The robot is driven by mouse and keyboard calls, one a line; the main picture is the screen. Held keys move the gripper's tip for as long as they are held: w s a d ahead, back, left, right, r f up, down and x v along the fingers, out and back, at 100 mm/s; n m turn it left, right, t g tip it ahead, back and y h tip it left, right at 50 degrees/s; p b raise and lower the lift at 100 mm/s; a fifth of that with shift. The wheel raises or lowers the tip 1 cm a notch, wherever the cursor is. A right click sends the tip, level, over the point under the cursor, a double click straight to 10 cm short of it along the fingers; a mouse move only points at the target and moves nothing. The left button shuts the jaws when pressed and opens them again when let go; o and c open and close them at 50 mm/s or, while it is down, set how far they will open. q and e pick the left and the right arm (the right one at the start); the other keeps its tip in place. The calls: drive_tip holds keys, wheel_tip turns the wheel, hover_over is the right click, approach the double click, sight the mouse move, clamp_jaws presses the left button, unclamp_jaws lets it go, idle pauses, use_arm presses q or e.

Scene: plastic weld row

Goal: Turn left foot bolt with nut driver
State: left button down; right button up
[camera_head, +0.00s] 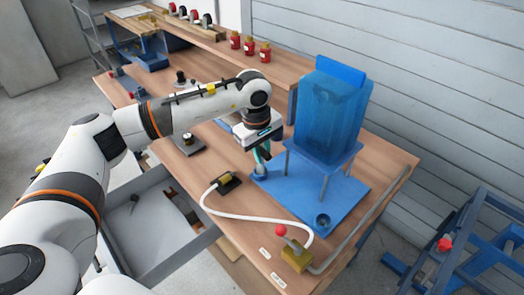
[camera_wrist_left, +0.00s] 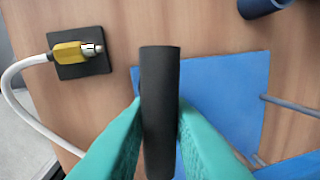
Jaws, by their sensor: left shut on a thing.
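My left gripper (camera_head: 262,153) is over the left corner of the blue base plate (camera_head: 295,195). In the left wrist view its green fingers (camera_wrist_left: 160,140) are shut on a black cylindrical handle (camera_wrist_left: 159,100), which I take for the nut driver. The handle hides what lies under it, so I cannot see the tool's tip or whether it touches the foot bolt. A blue round foot (camera_head: 259,173) shows just below the gripper at the plate's left corner. A similar round foot (camera_head: 322,221) is at the front corner. My right gripper is not in view.
A blue translucent tank (camera_head: 330,112) on a legged stand rises close right of the gripper. A white cable (camera_head: 250,219) runs from a yellow connector (camera_wrist_left: 68,52) to a red-knobbed yellow block (camera_head: 296,255). An open grey drawer (camera_head: 150,240) is below the bench's left edge.

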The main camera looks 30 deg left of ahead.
use_arm(q)
drive_tip(key=shift+f+b, duration=0.4)
idle(0.8)
drive_tip(key=n, duration=0.4)
drive_tip(key=shift+w+n+y, duration=0.1)
drive_tip(key=shift+n+y, duration=0.2)
drive_tip(key=shift+n, duration=0.1)
drive_tip(key=n, duration=0.4)
drive_tip(key=shift+w+n+y, duration=0.1)
drive_tip(key=shift+n+y, duration=0.2)
drive_tip(key=shift+n, duration=0.1)
drive_tip(key=n, duration=0.5)
drive_tip(key=shift+w+a+y, duration=0.1)
drive_tip(key=shift+a+y, duration=0.05)
drive_tip(key=shift+y, duration=0.15)
drive_tip(key=shift+a+r+p, duration=0.1)
drive_tip(key=shift+r+p, duration=0.75)
drive_tip(key=shift+r, duration=0.4)
drive_tip(key=shift+r+p, duration=0.8)
drive_tip(key=shift+r, duration=0.5)
